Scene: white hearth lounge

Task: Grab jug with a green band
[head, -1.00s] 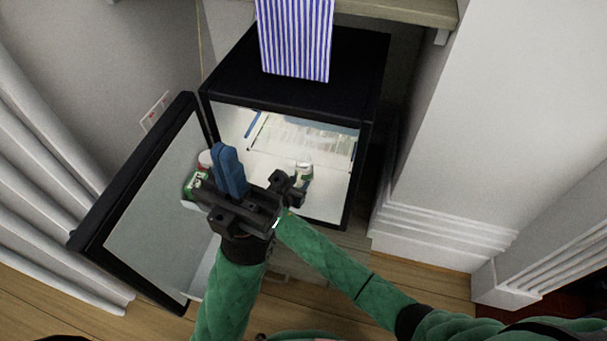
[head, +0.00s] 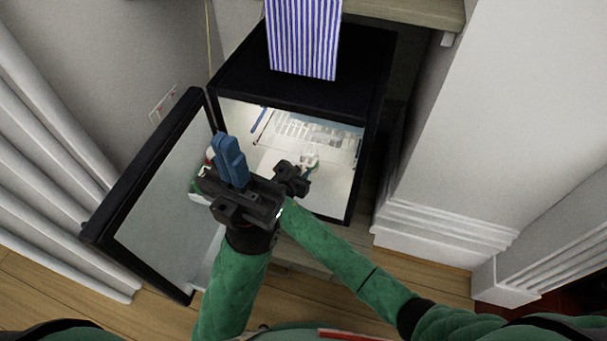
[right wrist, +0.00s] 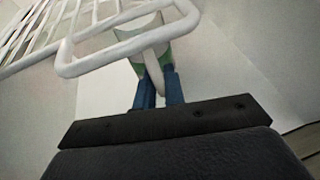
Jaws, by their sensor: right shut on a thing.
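The jug with a green band (head: 311,158) stands inside the open fridge, small and partly hidden by my right gripper. In the right wrist view the white jug (right wrist: 146,42) shows its green band and a white handle. My right gripper (head: 310,172) has its blue fingers shut on that handle, and the handle shows between the fingertips (right wrist: 158,72). A white wire rack covers part of the jug there. My left gripper (head: 228,150) is in front of the fridge opening, by the door, with blue fingers pointing up; their gap is unclear.
The black fridge (head: 300,50) has its door (head: 160,205) swung open to the left. A white wire rack (right wrist: 120,32) is close above the right fingers. A partly hidden item (head: 200,188) is by the door behind my left gripper. A striped bag (head: 303,38) is on top.

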